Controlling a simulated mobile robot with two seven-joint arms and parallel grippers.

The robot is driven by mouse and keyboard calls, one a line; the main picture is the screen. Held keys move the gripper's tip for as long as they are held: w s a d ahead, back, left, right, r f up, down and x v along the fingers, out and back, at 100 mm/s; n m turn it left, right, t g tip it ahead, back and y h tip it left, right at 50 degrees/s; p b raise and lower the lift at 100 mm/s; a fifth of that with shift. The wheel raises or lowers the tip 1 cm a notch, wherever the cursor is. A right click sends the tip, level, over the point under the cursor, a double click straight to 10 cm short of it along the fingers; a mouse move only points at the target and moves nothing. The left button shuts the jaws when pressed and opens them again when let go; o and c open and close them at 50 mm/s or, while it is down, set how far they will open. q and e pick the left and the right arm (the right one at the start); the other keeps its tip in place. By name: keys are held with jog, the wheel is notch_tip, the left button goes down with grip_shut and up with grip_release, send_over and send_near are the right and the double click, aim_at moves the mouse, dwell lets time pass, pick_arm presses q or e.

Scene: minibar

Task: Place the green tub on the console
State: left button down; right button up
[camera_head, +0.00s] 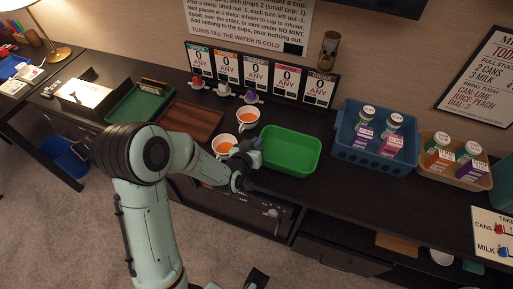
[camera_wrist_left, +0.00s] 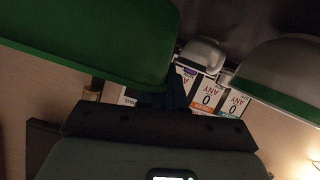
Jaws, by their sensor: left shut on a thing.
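The green tub (camera_head: 291,151) is an open, empty rectangular tub over the dark console (camera_head: 340,195), right of the two cups. My left gripper (camera_head: 250,157) is shut on its left rim. In the left wrist view the green tub (camera_wrist_left: 95,40) fills the upper left, close to the fingers (camera_wrist_left: 175,97). The fingertips are partly hidden. I cannot tell whether the tub touches the console top or hangs just above it.
Two cups of orange drink (camera_head: 248,117) (camera_head: 224,145) stand close to my left gripper. A brown tray (camera_head: 191,120) is left of them. A blue crate (camera_head: 372,159) and a tan bin (camera_head: 446,173) hold cartons and bottles at right. Cards (camera_head: 257,76) stand behind.

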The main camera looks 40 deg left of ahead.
pick_arm(q)
notch_tip(320, 180, down, 2)
jog(key=shift+f, duration=0.1)
jog(key=shift+f, duration=0.1)
jog(key=c, duration=1.7)
grip_release()
jog(key=shift+f+b, duration=0.1)
jog(key=shift+b, duration=0.3)
jog(key=o, duration=0.4)
jog(key=shift+o, duration=0.2)
